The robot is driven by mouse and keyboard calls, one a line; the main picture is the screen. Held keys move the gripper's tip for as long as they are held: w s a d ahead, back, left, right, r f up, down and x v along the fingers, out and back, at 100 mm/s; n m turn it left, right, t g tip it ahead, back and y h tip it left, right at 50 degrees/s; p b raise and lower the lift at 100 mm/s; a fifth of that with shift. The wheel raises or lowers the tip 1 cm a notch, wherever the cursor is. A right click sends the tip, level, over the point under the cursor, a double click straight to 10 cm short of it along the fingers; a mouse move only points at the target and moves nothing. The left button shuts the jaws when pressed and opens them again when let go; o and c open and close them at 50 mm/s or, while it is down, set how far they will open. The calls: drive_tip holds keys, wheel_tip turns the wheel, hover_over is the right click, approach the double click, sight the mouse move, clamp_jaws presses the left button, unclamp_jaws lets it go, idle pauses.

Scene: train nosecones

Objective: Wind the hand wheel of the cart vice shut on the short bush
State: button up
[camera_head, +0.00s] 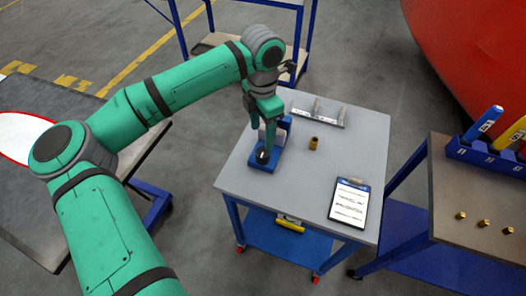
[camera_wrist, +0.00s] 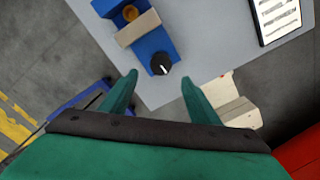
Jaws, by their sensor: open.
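The blue cart vice (camera_head: 256,166) stands on the grey cart top, partly hidden behind my gripper in the head view. The wrist view shows the vice (camera_wrist: 158,42) with a light beige jaw (camera_wrist: 138,28) and its black hand wheel (camera_wrist: 160,64) with a white mark. A brass bush (camera_wrist: 131,13) sits behind that jaw; I cannot tell whether the jaw touches it. My gripper (camera_wrist: 158,77) is open and empty, its fingers apart on either side of the hand wheel in that view. In the head view my gripper (camera_head: 266,124) is above the vice.
Another brass bush (camera_head: 313,144) stands on the cart top (camera_head: 235,178), right of the vice. A grey bracket-like rack (camera_head: 319,114) lies behind it and a clipboard (camera_head: 350,199) at the front right. A side table (camera_head: 450,205) holds small brass parts and a blue bin (camera_head: 480,152).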

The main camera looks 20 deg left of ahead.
sight(263, 152)
wheel_tip(263, 152, down, 10)
drive_tip(key=shift+f, duration=0.25)
idle(0.4)
drive_tip(key=c, duration=1.1)
drive_tip(key=shift+o, duration=0.2)
drive_tip(key=shift+m, duration=0.8)
drive_tip(key=o, duration=1.1)
drive_tip(key=shift+c, duration=0.2)
drive_tip(key=shift+r, duration=0.1)
wheel_tip(263, 152, up, 11)
drive_tip(key=shift+f, duration=0.2)
